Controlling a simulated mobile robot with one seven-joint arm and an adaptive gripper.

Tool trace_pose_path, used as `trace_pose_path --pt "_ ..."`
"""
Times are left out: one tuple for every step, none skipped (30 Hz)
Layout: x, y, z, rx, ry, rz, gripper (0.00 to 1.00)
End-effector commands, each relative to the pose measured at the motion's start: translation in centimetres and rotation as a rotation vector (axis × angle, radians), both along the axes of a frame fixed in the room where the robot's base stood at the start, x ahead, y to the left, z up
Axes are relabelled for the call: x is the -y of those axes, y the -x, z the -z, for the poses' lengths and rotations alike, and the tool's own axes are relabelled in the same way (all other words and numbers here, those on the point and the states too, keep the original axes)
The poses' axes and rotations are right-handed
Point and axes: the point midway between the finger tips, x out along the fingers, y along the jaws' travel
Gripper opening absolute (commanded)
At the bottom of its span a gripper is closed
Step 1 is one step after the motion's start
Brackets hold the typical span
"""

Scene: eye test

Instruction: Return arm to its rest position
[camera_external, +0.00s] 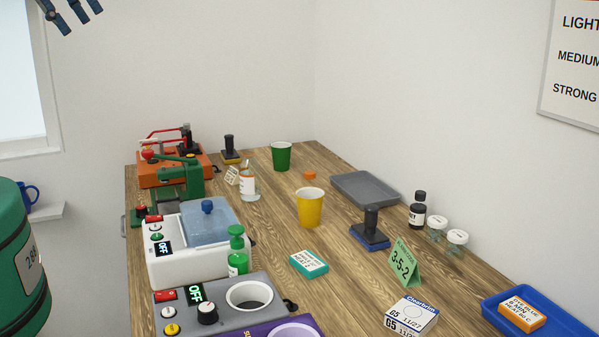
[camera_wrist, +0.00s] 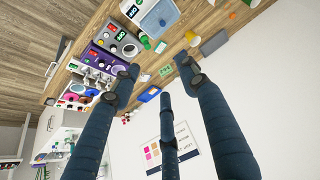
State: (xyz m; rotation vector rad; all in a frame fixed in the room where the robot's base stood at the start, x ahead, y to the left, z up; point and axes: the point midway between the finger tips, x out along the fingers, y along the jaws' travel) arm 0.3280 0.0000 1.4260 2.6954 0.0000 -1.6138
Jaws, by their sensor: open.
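My gripper (camera_external: 72,14) shows at the top left edge of the external view, high above the bench and in front of the wall beside the window. Only its dark blue fingers are in frame there; the rest of my arm is out of view. In the wrist view the three fingers of my gripper (camera_wrist: 160,84) are spread apart with nothing between them. It touches nothing. The wooden bench (camera_external: 340,265) lies well below it.
The bench holds a yellow cup (camera_external: 310,207), a green cup (camera_external: 281,156), a grey tray (camera_external: 366,187), a blue tray (camera_external: 560,325) and a white water bath (camera_external: 190,262). A large green cylinder (camera_external: 22,262) stands at the left. The air around my gripper looks clear.

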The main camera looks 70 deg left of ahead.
Motion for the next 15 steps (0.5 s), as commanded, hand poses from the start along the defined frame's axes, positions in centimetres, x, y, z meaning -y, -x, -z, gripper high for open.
trace_pose_path --pt "0.0 0.0 1.5 0.0 0.0 0.0 0.44" --pt "0.0 0.0 2.1 0.0 0.0 0.0 0.44" --pt "0.0 0.0 2.8 0.0 0.0 0.0 0.44" --pt "0.0 0.0 3.4 -0.001 0.0 0.0 0.44" --pt "0.0 0.0 4.0 -0.001 0.0 0.0 0.44" --pt "0.0 0.0 4.8 -0.001 0.0 0.0 0.44" --pt "0.0 0.0 5.4 -0.001 0.0 0.0 0.44" --pt "0.0 0.0 5.9 -0.001 0.0 0.0 0.44" --pt "0.0 0.0 6.7 0.0 0.0 0.0 0.44" --pt "0.0 0.0 7.2 0.0 0.0 0.0 0.44" --pt "0.0 0.0 7.8 0.0 0.0 0.0 0.44" --pt "0.0 0.0 8.4 0.0 0.0 0.0 0.44" --pt "0.0 0.0 8.9 0.0 0.0 0.0 0.44" --pt "0.0 0.0 9.4 0.0 0.0 0.0 0.44" --pt "0.0 0.0 9.9 0.0 0.0 0.0 0.44"
